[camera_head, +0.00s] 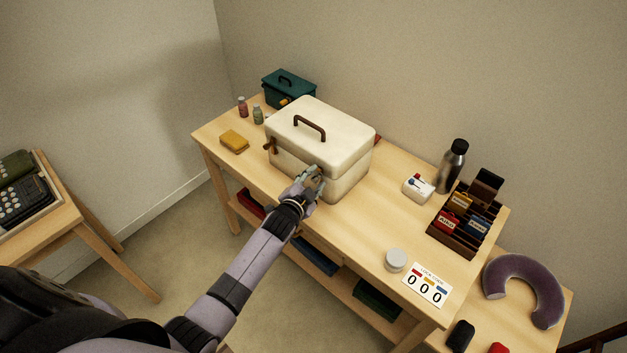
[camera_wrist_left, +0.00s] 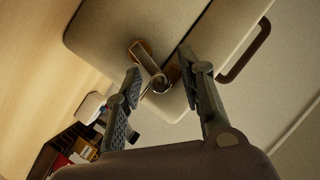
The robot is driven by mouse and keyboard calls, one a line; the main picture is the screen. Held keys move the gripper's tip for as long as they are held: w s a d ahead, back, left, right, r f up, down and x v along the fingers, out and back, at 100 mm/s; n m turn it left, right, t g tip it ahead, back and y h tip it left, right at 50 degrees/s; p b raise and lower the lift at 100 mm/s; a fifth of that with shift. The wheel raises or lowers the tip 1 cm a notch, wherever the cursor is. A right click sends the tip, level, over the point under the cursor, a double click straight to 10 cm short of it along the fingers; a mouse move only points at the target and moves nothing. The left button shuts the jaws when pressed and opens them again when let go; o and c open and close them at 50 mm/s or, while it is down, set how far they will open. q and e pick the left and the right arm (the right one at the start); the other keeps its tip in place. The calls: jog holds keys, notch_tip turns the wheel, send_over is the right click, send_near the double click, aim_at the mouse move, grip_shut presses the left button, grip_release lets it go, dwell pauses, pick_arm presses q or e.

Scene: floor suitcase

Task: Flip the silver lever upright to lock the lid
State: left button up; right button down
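The cream case (camera_head: 339,152) stands on the wooden table with its lid (camera_head: 318,118) down and a brown handle on top. The silver lever (camera_wrist_left: 149,62) is on the case front near its right corner, on a brass mount, close to the dark seam between lid and body. My left gripper (camera_head: 316,172) is at that corner. In the left wrist view its fingers (camera_wrist_left: 161,63) are apart, one on each side of the lever; I cannot tell whether they touch it. In the head view the gripper mostly hides the lever. My right gripper is not in view.
A brown latch (camera_head: 270,145) is at the case's left front. A teal box (camera_head: 288,88), small bottles and a yellow block (camera_head: 234,141) are to the left. A steel bottle (camera_head: 451,166), white box (camera_head: 417,188), dark rack (camera_head: 463,222), white jar (camera_head: 396,260) and number card (camera_head: 427,285) are to the right.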

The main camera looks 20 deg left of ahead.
pick_arm(q)
jog(key=shift+c, duration=0.2)
grip_shut()
jog(key=shift+a+r+n+h+p, duration=0.3)
jog(key=shift+a+r+n+p, duration=0.15)
jog(key=shift+p, duration=0.7)
jog(key=shift+w+a+f+n+g+h+p, duration=0.15)
jog(key=shift+f+n+g+h+p, duration=0.2)
jog(key=shift+n, duration=0.3)
jog(key=shift+c, duration=1.1)
grip_release()
jog(key=shift+o, duration=1.3)
jog(key=shift+f, duration=0.1)
